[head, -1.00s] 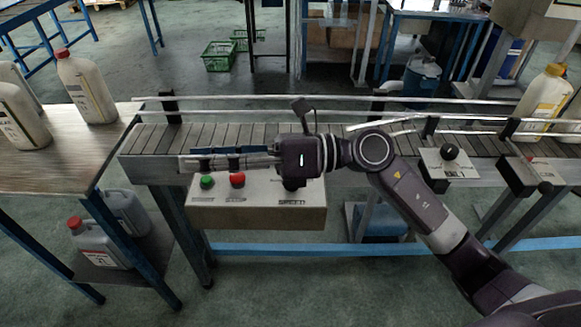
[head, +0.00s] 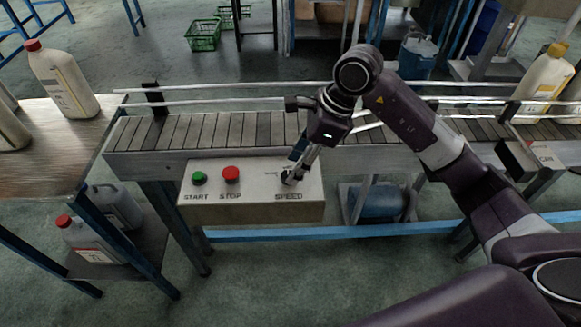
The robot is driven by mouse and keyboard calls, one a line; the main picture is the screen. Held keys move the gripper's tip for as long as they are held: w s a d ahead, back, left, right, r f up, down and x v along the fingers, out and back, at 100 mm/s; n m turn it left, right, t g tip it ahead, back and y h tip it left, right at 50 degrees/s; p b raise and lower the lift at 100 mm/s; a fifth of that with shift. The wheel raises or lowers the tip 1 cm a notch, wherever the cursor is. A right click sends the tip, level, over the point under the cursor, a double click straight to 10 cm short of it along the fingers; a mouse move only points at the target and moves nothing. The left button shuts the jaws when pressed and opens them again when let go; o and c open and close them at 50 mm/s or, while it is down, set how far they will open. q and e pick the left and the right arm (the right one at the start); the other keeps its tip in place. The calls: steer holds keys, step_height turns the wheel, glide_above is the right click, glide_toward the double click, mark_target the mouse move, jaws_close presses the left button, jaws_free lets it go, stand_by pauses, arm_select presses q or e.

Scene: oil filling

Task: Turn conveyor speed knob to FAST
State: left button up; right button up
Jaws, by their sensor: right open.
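The speed knob (head: 287,179) is a small dark knob above the SPEED label on the right part of the grey control box (head: 250,212). My right gripper (head: 294,174) points down at the knob, with its fingertips at or just over it. It is open; whether the fingers touch the knob cannot be told. The fingers partly hide the knob and the markings around it, so its setting is not readable. A green START button (head: 199,178) and a red STOP button (head: 231,174) sit to the left on the same box. My left gripper is not in view.
The slatted conveyor (head: 215,130) runs behind the box, with metal guide rails (head: 220,97). A wooden table (head: 60,140) at left holds jugs, including a red-capped one (head: 62,80). A yellow-capped jug (head: 543,82) stands at the right. The floor in front is clear.

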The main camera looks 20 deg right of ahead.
steer(key=shift+x, duration=1.55)
steer(key=shift+c, duration=0.6)
steer(key=c, duration=1)
